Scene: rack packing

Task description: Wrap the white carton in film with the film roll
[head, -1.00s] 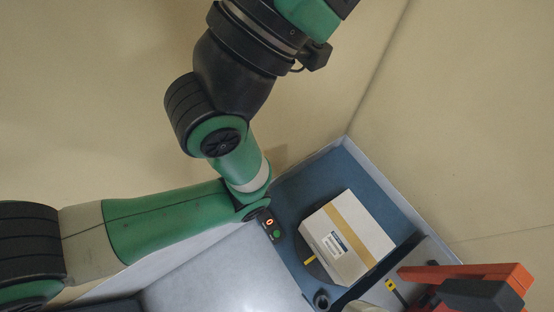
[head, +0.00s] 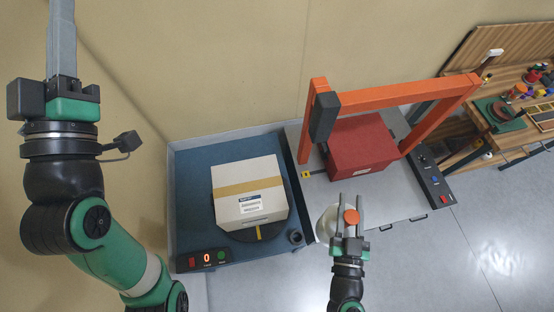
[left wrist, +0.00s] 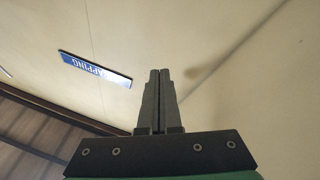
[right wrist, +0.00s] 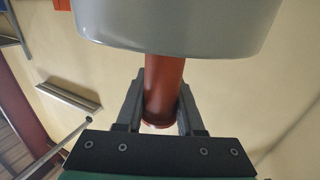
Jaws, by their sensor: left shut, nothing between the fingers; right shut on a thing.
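The white carton (head: 249,187) with a tan tape band and a label sits on a dark turntable (head: 262,234) in the blue station. My right gripper (head: 351,222) is shut on the orange-red handle of the film roll (head: 328,222), a pale cylinder right of the carton and apart from it. In the right wrist view the fingers grip the handle (right wrist: 163,90) and the grey-white roll (right wrist: 180,25) is above them. My left gripper (left wrist: 160,88) is shut and empty, pointing at the wall; in the head view its arm rises at the far left.
A control box (head: 207,260) with a lit display is at the station's front edge, and a small dark cup (head: 295,238) at its right corner. An orange gantry frame (head: 395,93) stands over a red box (head: 364,147) to the right. A wooden bench (head: 490,95) with tools is farther right.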

